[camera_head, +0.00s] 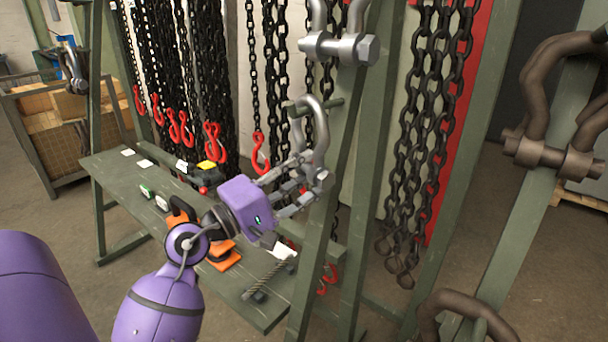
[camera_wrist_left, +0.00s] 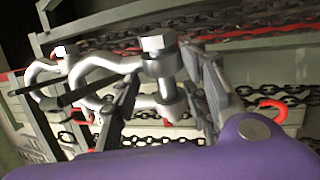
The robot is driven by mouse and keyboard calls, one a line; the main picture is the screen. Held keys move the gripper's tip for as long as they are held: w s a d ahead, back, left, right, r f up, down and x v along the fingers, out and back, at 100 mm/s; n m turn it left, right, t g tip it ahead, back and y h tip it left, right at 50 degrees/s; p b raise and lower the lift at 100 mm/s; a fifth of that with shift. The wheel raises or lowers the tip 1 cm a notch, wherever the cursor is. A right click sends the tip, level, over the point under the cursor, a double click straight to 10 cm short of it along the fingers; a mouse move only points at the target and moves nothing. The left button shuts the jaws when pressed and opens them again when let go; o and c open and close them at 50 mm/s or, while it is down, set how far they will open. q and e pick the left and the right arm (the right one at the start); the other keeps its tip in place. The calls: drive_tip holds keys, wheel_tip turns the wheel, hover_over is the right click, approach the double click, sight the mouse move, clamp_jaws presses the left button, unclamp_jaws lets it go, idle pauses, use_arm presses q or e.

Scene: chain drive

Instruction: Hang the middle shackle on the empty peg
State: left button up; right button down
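The middle shackle (camera_head: 318,130) is silver and hangs bow-up with its pin low, at the peg (camera_head: 334,104) on the middle post. In the left wrist view its bow (camera_wrist_left: 85,75) surrounds a dark rod, and its pin and bolt head stand at the right. Whether its weight rests on the peg cannot be told. My left gripper (camera_head: 306,180) reaches in from the left, its fingers apart at the shackle's pin. In the left wrist view the fingers (camera_wrist_left: 207,85) are just right of the pin; contact is unclear. My right gripper is not in view.
Another silver shackle (camera_head: 338,47) hangs above on the same post. Darker brown shackles (camera_head: 550,100) are on the right post. Chains (camera_head: 425,130) with red hooks hang behind. A green bench (camera_head: 125,185) with small items lies below my left arm.

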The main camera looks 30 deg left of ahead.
use_arm(q)
drive_tip(key=shift+o, duration=0.7)
drive_tip(key=shift+f, duration=0.2)
drive_tip(key=shift+s, duration=0.15)
drive_tip(key=v, duration=1.1)
drive_tip(key=shift+s+a, duration=0.2)
drive_tip(key=shift+s, duration=0.15)
